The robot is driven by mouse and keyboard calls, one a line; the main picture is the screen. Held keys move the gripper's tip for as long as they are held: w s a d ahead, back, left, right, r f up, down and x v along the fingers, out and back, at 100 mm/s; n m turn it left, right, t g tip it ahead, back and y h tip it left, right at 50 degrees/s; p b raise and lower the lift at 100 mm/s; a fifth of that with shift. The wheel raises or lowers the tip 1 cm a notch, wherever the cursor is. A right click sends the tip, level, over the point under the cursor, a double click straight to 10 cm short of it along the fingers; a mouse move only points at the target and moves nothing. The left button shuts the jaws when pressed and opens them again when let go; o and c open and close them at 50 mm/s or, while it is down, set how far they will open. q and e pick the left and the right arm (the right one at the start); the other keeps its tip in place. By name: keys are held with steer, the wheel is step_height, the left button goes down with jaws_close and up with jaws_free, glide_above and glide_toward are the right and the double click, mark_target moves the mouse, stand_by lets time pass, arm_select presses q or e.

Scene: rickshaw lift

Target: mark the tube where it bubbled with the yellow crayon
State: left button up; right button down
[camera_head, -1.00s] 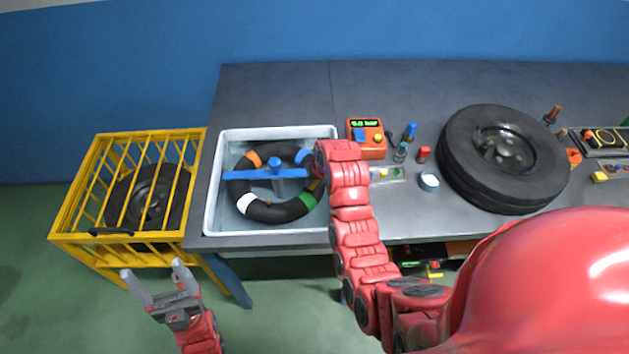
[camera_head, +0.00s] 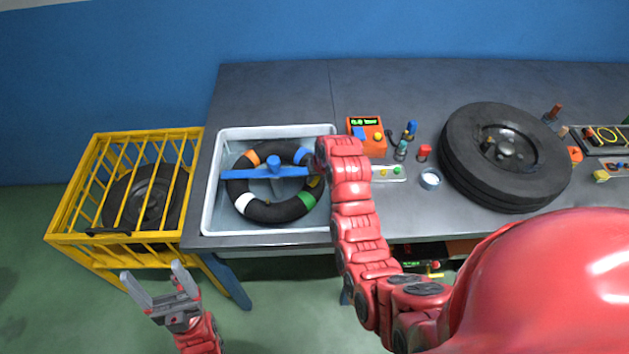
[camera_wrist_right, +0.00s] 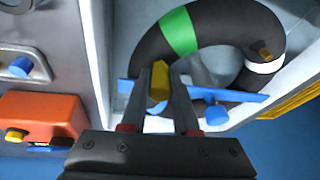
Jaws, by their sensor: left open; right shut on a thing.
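A black tube (camera_head: 267,211) with orange, blue, green and white bands sits in a white tray (camera_head: 209,215), under a blue bar (camera_head: 240,174). It also shows in the right wrist view (camera_wrist_right: 225,22). My right gripper (camera_wrist_right: 162,88) is shut on the yellow crayon (camera_wrist_right: 159,80), which sticks out between the fingertips at the blue bar, close to the tube. I cannot tell whether the crayon touches the tube. In the head view my right arm mostly hides this gripper. My left gripper (camera_head: 153,290) is open and empty in front of the yellow cage.
A yellow cage (camera_head: 75,240) with a wheel stands left of the table. An orange device (camera_head: 369,140), small bottles, a round tin (camera_head: 430,178) and a large tyre (camera_head: 465,180) stand right of the tray. The back of the table is clear.

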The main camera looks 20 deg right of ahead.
steer(key=shift+s+a, duration=0.1)
steer(key=shift+a, duration=0.05)
steer(key=shift+s+a+f, duration=0.1)
steer(key=shift+s+a, duration=0.6)
steer(key=shift+s, duration=0.05)
steer(key=shift+w+d, duration=0.15)
steer(key=shift+w+d, duration=0.1)
steer(key=shift+w, duration=0.05)
steer(key=shift+w+d+b, duration=0.5)
steer(key=shift+d+b, duration=0.05)
steer(key=shift+d, duration=0.05)
steer(key=shift+a, duration=0.1)
steer(key=shift+s+a, duration=0.75)
steer(key=shift+s, duration=0.1)
steer(key=shift+w, duration=0.1)
